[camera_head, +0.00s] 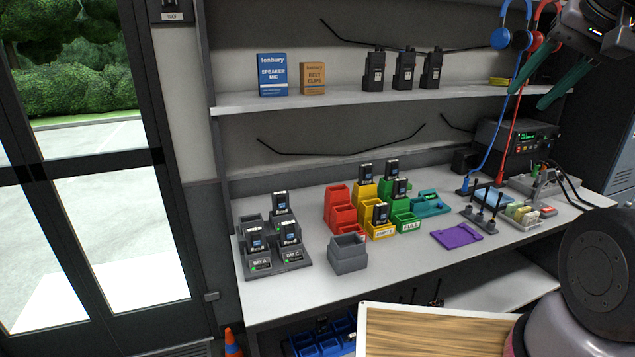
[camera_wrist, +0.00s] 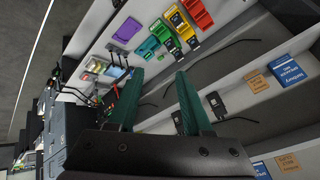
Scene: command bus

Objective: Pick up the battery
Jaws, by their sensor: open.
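Several black batteries with blue-and-white labels stand upright on the workbench (camera_head: 300,300). Some stand in the dark grey charger dock at the left: a rear battery (camera_head: 280,203), a front-left battery (camera_head: 255,240) and a front-right battery (camera_head: 289,233). Others stand in the yellow bins, including a front one (camera_head: 381,213), and in the green bins, including a front one (camera_head: 400,188). The frames do not single out one battery. My gripper (camera_head: 528,98) is open and empty, high at the upper right, well away from them. Its green fingers (camera_wrist: 158,74) are spread in the wrist view.
Red bins (camera_head: 341,206) and a grey bin (camera_head: 348,254) stand mid-bench. A purple tray (camera_head: 458,235) lies right of them. The shelf (camera_head: 340,100) above holds boxes and radios (camera_head: 404,70). Headset cords (camera_head: 515,85) hang near my gripper. A wooden board (camera_head: 430,335) is in front.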

